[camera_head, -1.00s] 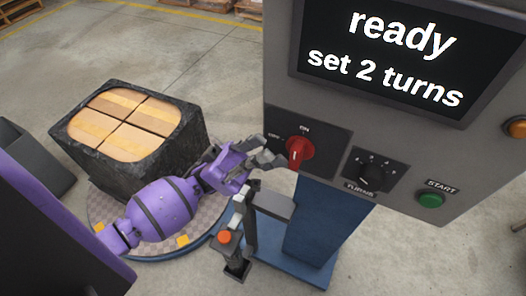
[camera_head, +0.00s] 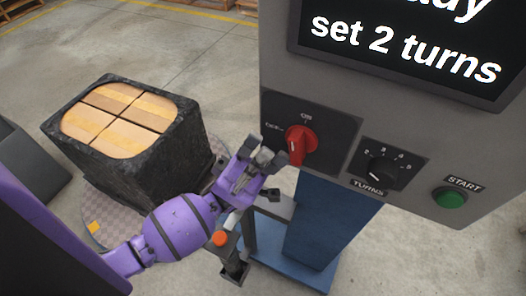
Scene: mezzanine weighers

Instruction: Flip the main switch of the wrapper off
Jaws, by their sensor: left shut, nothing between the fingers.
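The red main switch (camera_head: 300,146) is a rotary knob on a black plate on the wrapper's grey control box (camera_head: 420,130). ON is marked above it and OFF at its left. Its grip stands about upright, in line with ON. My left gripper (camera_head: 264,153) is at the lower left of the knob, fingers pointing up toward the plate. It is shut and empty. One finger shows close to the knob's left edge; whether it touches cannot be told. My right gripper is not in view.
The screen (camera_head: 410,45) reads "set 2 turns". Right of the switch are the TURNS dial (camera_head: 381,169) and green START button (camera_head: 450,197). A post with an orange-red button (camera_head: 220,238) stands below my gripper. A black-wrapped box load (camera_head: 150,165) stands on the turntable at left.

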